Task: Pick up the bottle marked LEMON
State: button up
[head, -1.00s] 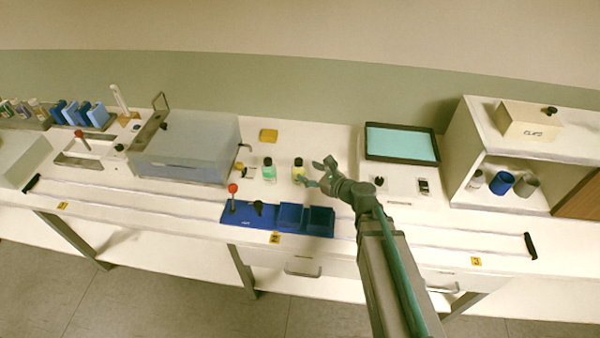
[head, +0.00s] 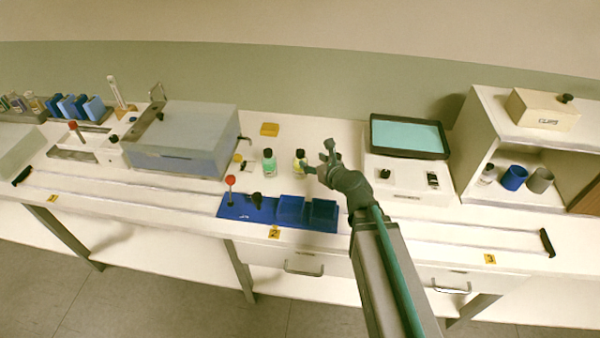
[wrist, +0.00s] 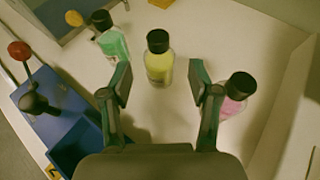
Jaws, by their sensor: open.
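A bottle of yellow liquid with a black cap (wrist: 158,60) stands upright on the bench; in the head view it (head: 299,160) is just left of my gripper (head: 317,158). No marking is readable on it. In the wrist view my gripper (wrist: 160,78) is open, with one finger on each side of the line to the yellow bottle, which stands ahead of the fingertips. A green bottle (wrist: 112,42) stands to its left, also in the head view (head: 269,164). A pink bottle (wrist: 234,100) stands right, partly behind the right finger; my gripper seems to hide it in the head view.
A blue tray (head: 232,208) with bins, a red-knobbed stick (head: 230,182) and a dark knob lies in front of the bottles. A grey box (head: 185,140) stands left, a device with a teal screen (head: 408,136) right.

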aim_at(302, 156)
jog(key=shift+x, duration=4.55)
jog(key=shift+s+f, duration=0.15)
jog(key=shift+s, duration=0.05)
grip_shut()
